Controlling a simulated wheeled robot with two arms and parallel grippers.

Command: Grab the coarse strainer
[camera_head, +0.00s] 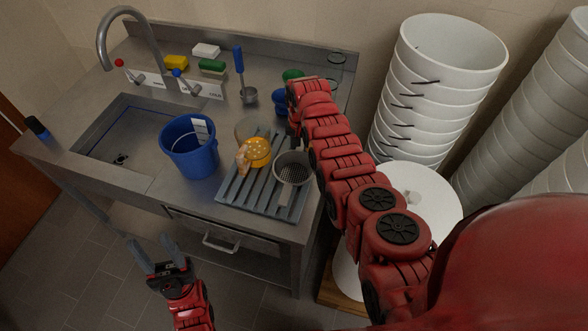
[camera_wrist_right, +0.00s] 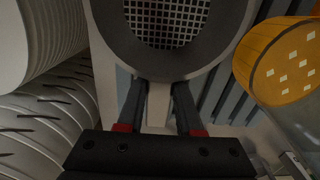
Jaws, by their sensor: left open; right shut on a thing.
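The coarse strainer, a grey round cup with a square mesh bottom (camera_head: 292,167), is at the right of the grey ribbed drain rack (camera_head: 228,195). In the right wrist view its mesh and dark rim (camera_wrist_right: 166,62) fill the top middle. My right gripper (camera_wrist_right: 158,108) is shut on a narrow pale part of it just below the rim; the fingertips are partly hidden by the rim. My left gripper (camera_head: 152,243) is open and empty, low in front of the counter.
A yellow strainer (camera_head: 258,151) stands close beside it on the rack, also in the right wrist view (camera_wrist_right: 285,62). A blue bucket (camera_head: 190,148) stands by the sink (camera_head: 115,150). A ladle (camera_head: 249,96) and sponges (camera_head: 206,50) lie behind. White stacked buckets (camera_head: 425,90) rise at the right.

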